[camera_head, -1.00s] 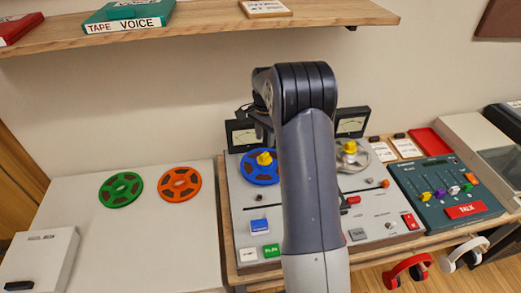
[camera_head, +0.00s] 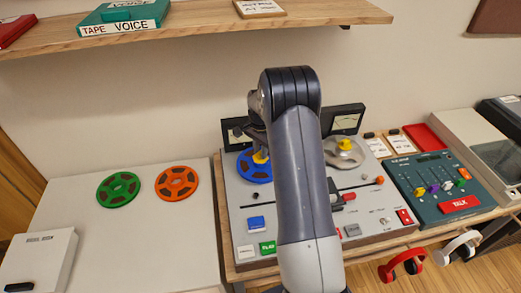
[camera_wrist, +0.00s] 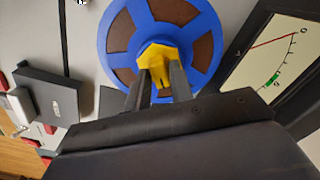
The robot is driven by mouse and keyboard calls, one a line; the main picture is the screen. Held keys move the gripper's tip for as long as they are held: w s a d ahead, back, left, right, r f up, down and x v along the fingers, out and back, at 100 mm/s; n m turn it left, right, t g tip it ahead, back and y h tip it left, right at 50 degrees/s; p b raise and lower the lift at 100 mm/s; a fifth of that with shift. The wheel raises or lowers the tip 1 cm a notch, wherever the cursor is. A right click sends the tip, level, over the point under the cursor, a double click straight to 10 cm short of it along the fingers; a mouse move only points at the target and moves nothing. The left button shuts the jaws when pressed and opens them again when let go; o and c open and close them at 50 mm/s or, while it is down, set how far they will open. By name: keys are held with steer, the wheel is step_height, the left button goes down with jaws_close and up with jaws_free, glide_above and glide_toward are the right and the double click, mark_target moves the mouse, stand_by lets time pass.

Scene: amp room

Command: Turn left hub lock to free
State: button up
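The left hub lock (camera_head: 260,157) is a yellow knob at the centre of the blue reel (camera_head: 254,172) on the tape deck. It also shows in the wrist view (camera_wrist: 157,54). My gripper (camera_head: 259,149) is down at this knob. In the wrist view my two fingers (camera_wrist: 161,75) stand on either side of its narrow part, with yellow filling the space between them, so they look shut on it. The exact contact is partly hidden by the fingers. A second yellow knob (camera_head: 345,143) sits on the grey right reel (camera_head: 350,158), partly behind my arm.
Deck buttons, including a blue one (camera_head: 255,223), lie in front. A shelf (camera_head: 200,37) runs above. Green and orange reels lie left.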

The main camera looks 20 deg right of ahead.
jaws_close()
steer(key=n+b, duration=0.2)
steer(key=n, duration=0.1)
steer(key=shift+f, duration=0.1)
steer(key=n+b, duration=0.1)
steer(key=n, duration=0.3)
steer(key=shift+n, duration=0.4)
steer(key=n+b, duration=0.1)
steer(key=n, duration=0.9)
steer(key=shift+b, duration=0.4)
